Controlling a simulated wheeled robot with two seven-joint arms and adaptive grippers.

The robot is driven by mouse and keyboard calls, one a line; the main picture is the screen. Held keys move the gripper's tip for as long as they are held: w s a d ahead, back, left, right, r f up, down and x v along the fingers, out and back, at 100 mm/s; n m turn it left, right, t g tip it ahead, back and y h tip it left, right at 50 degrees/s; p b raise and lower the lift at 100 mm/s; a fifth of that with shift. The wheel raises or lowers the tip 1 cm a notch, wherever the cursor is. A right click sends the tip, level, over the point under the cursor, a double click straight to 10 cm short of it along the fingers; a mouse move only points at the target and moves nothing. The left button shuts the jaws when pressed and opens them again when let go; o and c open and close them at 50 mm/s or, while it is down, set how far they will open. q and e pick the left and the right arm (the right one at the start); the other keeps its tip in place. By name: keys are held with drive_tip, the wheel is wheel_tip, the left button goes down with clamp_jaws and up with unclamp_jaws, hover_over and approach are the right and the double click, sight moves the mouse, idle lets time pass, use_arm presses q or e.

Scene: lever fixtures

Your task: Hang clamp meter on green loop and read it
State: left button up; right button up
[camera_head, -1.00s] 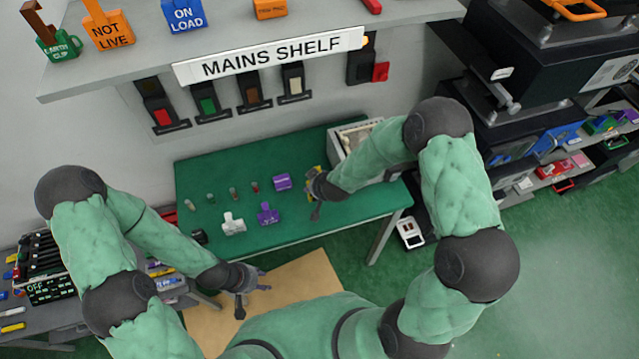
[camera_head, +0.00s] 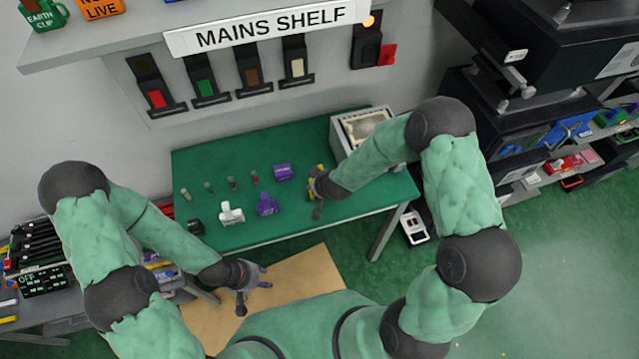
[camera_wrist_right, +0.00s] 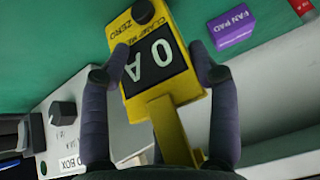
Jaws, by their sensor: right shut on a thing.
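The yellow clamp meter (camera_wrist_right: 160,75) is held between the two fingers of my right gripper (camera_wrist_right: 163,68) in the right wrist view. Its dark display reads "0 A" and faces the camera, with a "ZERO" label by a black knob. In the head view my right gripper (camera_head: 317,188) is over the right part of the green table, with only a little of the yellow meter showing. My left gripper (camera_head: 254,290) is empty, fingers spread, in front of the table. A green-marked fixture (camera_head: 206,88) hangs on the wall; I cannot make out a green loop for certain.
On the green table (camera_head: 300,215) stand several small pegs, a white piece (camera_head: 231,213), a purple piece (camera_head: 267,204) and a purple FAN PAD block (camera_head: 283,172). A grey box (camera_head: 362,130) stands at the back right. The mains shelf (camera_head: 265,28) overhangs the wall fixtures.

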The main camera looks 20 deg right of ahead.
drive_tip(key=o, duration=1.7)
drive_tip(key=shift+s+r, duration=0.1)
drive_tip(key=v, duration=1.1)
drive_tip(key=shift+s+r, duration=0.2)
drive_tip(key=shift+r, duration=0.15)
drive_tip(key=s+a+f+m+g+y, duration=0.35)
drive_tip(key=s+f+g, duration=0.35)
drive_tip(key=s+f, duration=1.2)
drive_tip(key=shift+n+t, duration=0.25)
drive_tip(key=shift+t, duration=0.15)
drive_tip(key=w+f+b, duration=0.1)
drive_tip(key=f+b, duration=0.3)
drive_tip(key=w+a+f+b, duration=0.1)
drive_tip(key=f+b, duration=0.3)
drive_tip(key=a+f+b, duration=0.1)
drive_tip(key=f+b, duration=0.3)
drive_tip(key=b, duration=0.1)
drive_tip(key=shift+w+a+f, duration=0.1)
drive_tip(key=shift+w+f, duration=0.3)
